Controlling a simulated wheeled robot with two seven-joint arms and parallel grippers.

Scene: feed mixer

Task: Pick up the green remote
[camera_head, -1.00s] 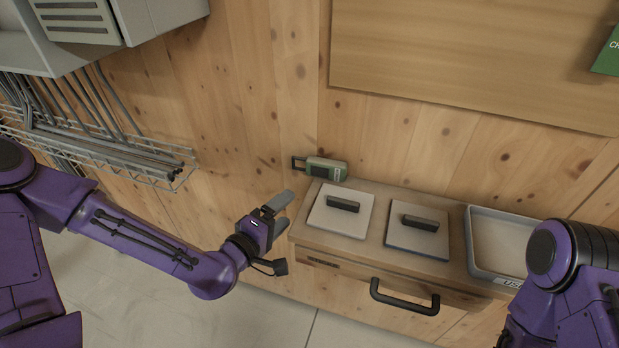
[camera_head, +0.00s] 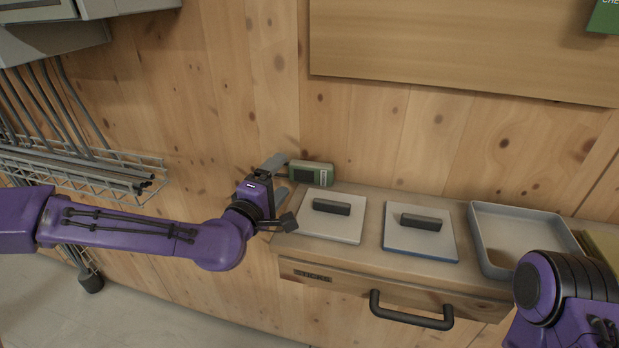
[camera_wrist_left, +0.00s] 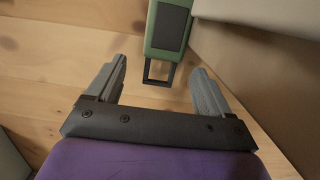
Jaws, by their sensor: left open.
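The green remote (camera_head: 312,174) lies at the back left corner of the wooden counter, against the wall. It has a dark screen and a dark loop at its left end, which my gripper partly hides in the head view. In the left wrist view the remote (camera_wrist_left: 168,27) is ahead, with its loop just beyond and between the fingertips. My left gripper (camera_head: 279,178) is open and empty, close to the loop end of the remote; it also shows in the left wrist view (camera_wrist_left: 158,80). My right arm is at the lower right, with its gripper out of view.
Two pale square lids with dark handles, the left lid (camera_head: 330,228) and the right lid (camera_head: 420,246), lie on the counter (camera_head: 372,262). A grey tray (camera_head: 477,238) stands right of them. A drawer handle (camera_head: 410,318) sticks out in front. A wire rack (camera_head: 140,168) hangs at left.

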